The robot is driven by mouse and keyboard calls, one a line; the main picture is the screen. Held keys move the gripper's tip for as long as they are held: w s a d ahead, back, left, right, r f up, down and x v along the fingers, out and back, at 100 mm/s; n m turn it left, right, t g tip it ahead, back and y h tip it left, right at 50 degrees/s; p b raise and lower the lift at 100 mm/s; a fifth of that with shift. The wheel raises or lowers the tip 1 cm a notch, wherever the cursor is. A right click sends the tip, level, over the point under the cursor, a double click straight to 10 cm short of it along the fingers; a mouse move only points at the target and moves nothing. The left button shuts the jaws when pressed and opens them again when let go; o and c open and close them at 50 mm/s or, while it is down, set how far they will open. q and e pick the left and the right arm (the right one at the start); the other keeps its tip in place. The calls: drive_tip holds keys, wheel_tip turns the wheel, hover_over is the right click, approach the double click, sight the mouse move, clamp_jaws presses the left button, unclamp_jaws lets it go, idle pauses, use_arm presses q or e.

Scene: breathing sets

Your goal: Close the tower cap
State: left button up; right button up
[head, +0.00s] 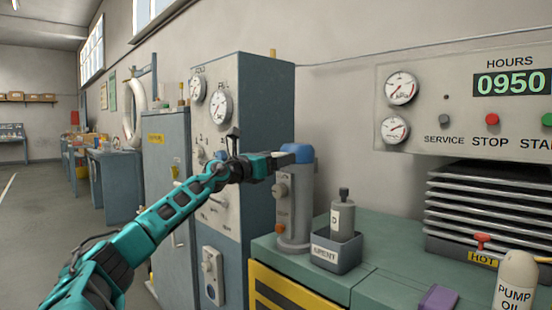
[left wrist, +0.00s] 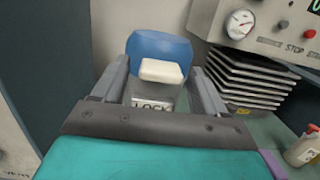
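The tower (head: 294,205) is a grey cylinder on the green bench, with a blue cap (head: 300,153) at its top. In the left wrist view the blue cap (left wrist: 160,48) has a pale block-shaped tab (left wrist: 162,71) on its near side. A partly hidden LOCK label (left wrist: 153,104) shows below the tab. I cannot tell whether the cap is fully seated. My left gripper (head: 284,154) is at the cap's left side in the head view. In the left wrist view its fingers (left wrist: 160,68) are spread apart, with the tab between them. My right gripper is out of view.
A labelled bottle (head: 342,218) stands in a small grey tray (head: 337,252) right of the tower. A gauge cabinet (head: 255,130) rises behind my left arm. A PUMP OIL bottle (head: 515,283), a purple block (head: 438,299) and a finned HOT unit (head: 490,215) are further right.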

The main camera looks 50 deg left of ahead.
use_arm(q)
drive_tip(key=shift+s, duration=0.15)
drive_tip(key=s+d+f+b, duration=0.1)
drive_tip(key=s, duration=1.1)
drive_tip(key=shift+s+d+f, duration=0.25)
drive_tip(key=shift+f, duration=0.05)
idle(0.8)
